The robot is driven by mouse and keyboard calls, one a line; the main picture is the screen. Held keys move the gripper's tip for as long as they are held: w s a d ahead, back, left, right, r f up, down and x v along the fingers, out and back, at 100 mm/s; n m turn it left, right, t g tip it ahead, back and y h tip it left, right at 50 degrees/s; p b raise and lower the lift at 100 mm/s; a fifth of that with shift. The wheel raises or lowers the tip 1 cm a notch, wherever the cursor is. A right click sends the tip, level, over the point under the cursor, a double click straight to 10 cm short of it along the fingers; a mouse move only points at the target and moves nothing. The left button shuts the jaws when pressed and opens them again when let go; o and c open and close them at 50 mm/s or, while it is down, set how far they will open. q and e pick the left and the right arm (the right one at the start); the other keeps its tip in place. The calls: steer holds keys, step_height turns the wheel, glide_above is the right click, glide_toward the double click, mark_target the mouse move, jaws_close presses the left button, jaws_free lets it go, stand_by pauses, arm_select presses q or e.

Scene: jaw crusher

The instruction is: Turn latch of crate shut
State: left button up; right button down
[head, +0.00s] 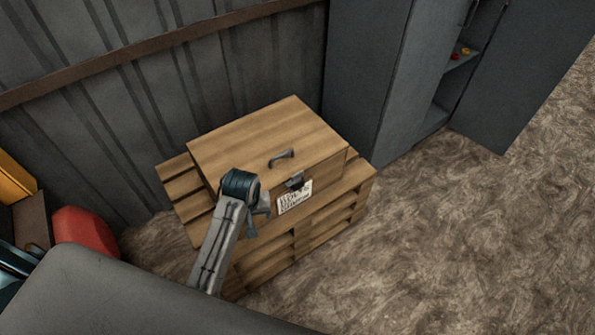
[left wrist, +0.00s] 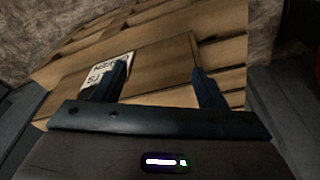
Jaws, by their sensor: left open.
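A wooden crate (head: 262,140) with its lid down sits on a stack of wooden pallets. A dark metal latch (head: 294,180) is on the crate's front edge, above a white label (head: 294,199). The latch is too small to tell how it is turned. My left gripper (head: 262,210) is in front of the crate's front face, left of the latch and label. In the left wrist view, the left gripper (left wrist: 160,65) has its fingers apart with nothing held. The label (left wrist: 108,72) shows behind the left finger there. The latch cannot be made out in that view. My right gripper is not in view.
A bent handle (head: 281,158) is on the crate lid. The pallets (head: 330,215) jut out around the crate. A grey cabinet (head: 385,80) with an open door stands behind right. A red object (head: 86,236) lies at left. The floor at right is clear.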

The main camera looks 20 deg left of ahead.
arm_select(q)
steer(key=w+d+r+n+g, duration=0.1)
steer(key=w+d+r+n, duration=0.15)
steer(key=w, duration=0.95)
step_height(320, 180, up, 4)
steer(key=n+g, duration=0.1)
steer(key=n, duration=0.2)
glide_above(298, 173)
steer(key=shift+h, duration=0.3)
step_height(298, 173, down, 10)
steer(key=shift+s+f, duration=0.1)
steer(key=c, duration=1)
